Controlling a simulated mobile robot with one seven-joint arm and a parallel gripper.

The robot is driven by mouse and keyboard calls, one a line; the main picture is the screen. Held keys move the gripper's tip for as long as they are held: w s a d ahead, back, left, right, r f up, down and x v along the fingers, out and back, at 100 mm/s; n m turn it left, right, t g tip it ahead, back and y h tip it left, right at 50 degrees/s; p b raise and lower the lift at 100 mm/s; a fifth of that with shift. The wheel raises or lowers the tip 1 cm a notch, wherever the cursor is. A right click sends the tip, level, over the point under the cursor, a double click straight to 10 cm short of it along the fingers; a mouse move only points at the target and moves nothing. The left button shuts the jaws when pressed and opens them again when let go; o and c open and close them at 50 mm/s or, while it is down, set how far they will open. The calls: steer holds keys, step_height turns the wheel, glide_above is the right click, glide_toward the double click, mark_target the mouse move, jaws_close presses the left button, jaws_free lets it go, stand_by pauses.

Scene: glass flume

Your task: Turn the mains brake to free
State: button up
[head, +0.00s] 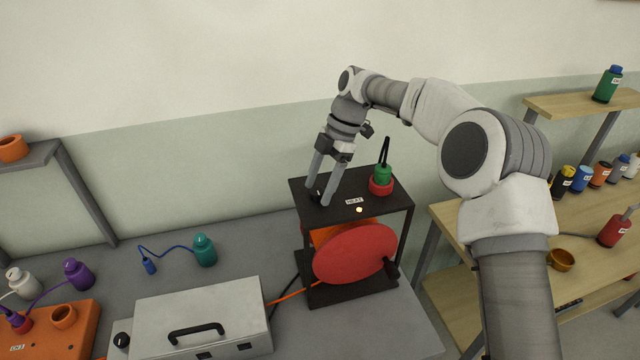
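A black open-frame stand (345,184) with a cable reel inside, its red disc (355,254) facing front, stands at the right end of the grey bench. A small dark knob (317,195) shows at the left of the stand's top plate; I cannot tell for sure that it is the mains brake. My gripper (319,200) points down there, its two grey fingers apart, with the knob at or between the tips. Whether they touch it is hidden. I cannot read the knob's setting.
A green-and-red post with a black rod (383,176) stands on the stand's right side, by a white label (354,201) and a small light. A grey case (200,318) and teal bottle (204,250) are to the left. A wooden shelf bench (480,225) is right.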

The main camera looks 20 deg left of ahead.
steer(key=shift+r, duration=0.1)
steer(key=p+v, duration=0.6)
steer(key=v, duration=1.1)
steer(key=shift+w+d, duration=0.1)
steer(key=shift+w, duration=0.05)
steer(key=shift+r, duration=0.15)
